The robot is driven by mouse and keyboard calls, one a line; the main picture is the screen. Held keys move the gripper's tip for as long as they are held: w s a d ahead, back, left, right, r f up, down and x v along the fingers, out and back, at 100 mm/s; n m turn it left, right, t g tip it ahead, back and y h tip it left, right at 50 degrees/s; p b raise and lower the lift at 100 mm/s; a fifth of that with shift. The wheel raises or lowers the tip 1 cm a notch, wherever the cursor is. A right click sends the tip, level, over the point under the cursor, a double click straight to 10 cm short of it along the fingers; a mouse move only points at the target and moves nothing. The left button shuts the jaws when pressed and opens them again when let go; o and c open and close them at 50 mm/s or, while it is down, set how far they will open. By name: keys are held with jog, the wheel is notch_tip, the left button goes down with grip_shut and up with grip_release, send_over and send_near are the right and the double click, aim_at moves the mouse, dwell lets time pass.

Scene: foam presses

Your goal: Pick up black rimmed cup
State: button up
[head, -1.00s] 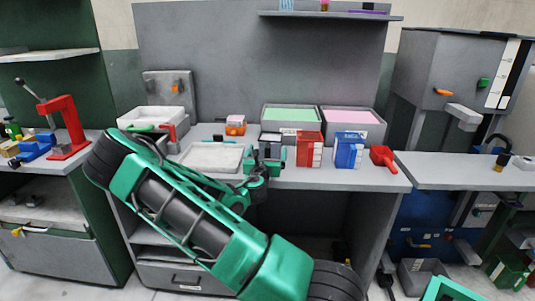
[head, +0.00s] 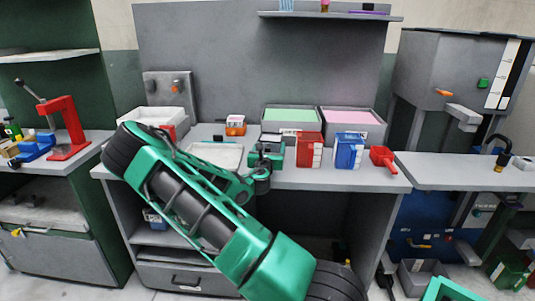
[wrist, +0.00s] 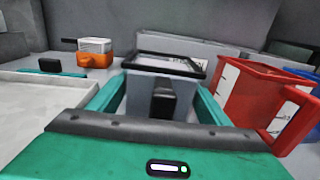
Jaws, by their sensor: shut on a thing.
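The black rimmed cup (wrist: 148,92) is grey, with a dark rim and a black handle facing the wrist camera. It is upright in the middle of the wrist view. My gripper (wrist: 160,100) has one green finger along each side of the cup and is shut on it. In the head view my gripper (head: 266,160) is over the front part of the middle bench and hides much of the cup. The cup's base is hidden, so I cannot tell whether it touches the bench.
A red bin (head: 309,150) stands close on the right, then a blue bin (head: 348,151) and a red scoop-like thing (head: 383,157). A shallow white tray (head: 222,150) lies left. An orange and white box (head: 236,126) and a green-filled grey bin (head: 289,127) stand behind.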

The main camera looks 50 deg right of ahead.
jog(key=shift+r, duration=0.15)
jog(key=shift+r, duration=0.45)
jog(key=s+a+r, duration=0.4)
jog(key=a+r, duration=0.5)
jog(key=a, duration=0.1)
jog(key=shift+s+a+r, duration=0.35)
jog(key=shift+s, duration=0.05)
